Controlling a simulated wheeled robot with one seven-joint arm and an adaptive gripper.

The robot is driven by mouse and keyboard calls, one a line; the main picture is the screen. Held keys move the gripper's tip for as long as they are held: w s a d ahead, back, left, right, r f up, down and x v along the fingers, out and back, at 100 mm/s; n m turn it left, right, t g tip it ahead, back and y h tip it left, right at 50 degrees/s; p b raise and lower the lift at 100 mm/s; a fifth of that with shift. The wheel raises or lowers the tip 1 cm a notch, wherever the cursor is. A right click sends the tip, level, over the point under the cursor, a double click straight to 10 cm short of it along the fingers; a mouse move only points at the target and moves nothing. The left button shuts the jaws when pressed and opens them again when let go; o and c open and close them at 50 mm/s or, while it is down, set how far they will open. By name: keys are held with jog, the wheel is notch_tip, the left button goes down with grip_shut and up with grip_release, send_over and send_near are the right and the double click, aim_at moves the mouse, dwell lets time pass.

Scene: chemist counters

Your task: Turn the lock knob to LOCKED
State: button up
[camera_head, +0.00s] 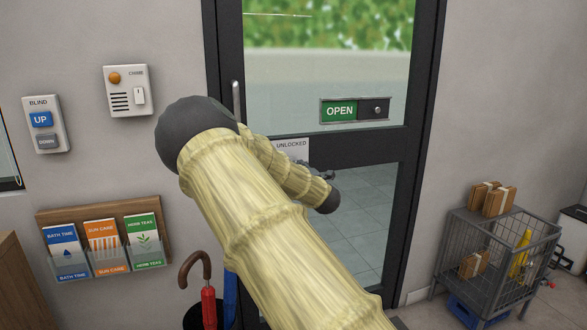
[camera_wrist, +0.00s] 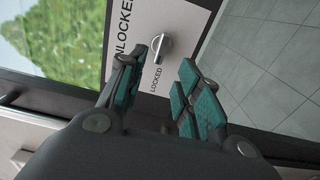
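A white lock plate (camera_wrist: 180,18) with the words UNLOCKED and LOCKED is on the door. Its top, with the word UNLOCKED, shows in the head view (camera_head: 291,146). The small silver lock knob (camera_wrist: 160,46) stands out from the plate in the wrist view, close to the word LOCKED. Which word the knob points to I cannot tell for sure. My arm hides the knob in the head view. My gripper (camera_wrist: 157,66) is open, its teal-padded fingers apart on either side of the knob's line. Nothing is held, and I see no clear contact with the knob.
The dark-framed glass door (camera_head: 425,120) carries an OPEN sign (camera_head: 355,110) and an upright handle (camera_head: 236,97). A chime box (camera_head: 127,91), blind switch (camera_head: 45,124) and leaflet rack (camera_head: 160,210) are on the left wall. An umbrella stand (camera_head: 192,316) is below; a wire cart (camera_head: 480,262) stands right.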

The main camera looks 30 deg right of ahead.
jog(key=shift+v, duration=2.3)
jog(key=s+a+f+m+g+p, duration=0.2)
jog(key=s+a+f+m+g, duration=0.15)
jog(key=s+f, duration=0.65)
jog(key=s+a+f+m+g+p, duration=0.1)
jog(key=s+a+f+m+g, duration=0.4)
jog(key=f, duration=0.9)
jog(key=s+a+f+m+g+p, duration=0.1)
jog(key=s+a+f+p, duration=0.1)
jog(key=s+f, duration=0.85)
jog(key=s+a+f+m+g+y+p, duration=0.2)
jog(key=s+a+f+m+g, duration=0.1)
jog(key=s+a, duration=0.8)
jog(key=s+a+f+m+g+y+p, duration=0.2)
jog(key=s+a+f+g, duration=0.3)
jog(key=s+a, duration=0.6)
jog(key=s+f+m, duration=0.1)
jog(key=s, duration=0.6)
jog(key=shift+s+a, duration=0.25)
jog(key=shift+s, duration=0.1)
jog(key=shift+f, duration=0.15)
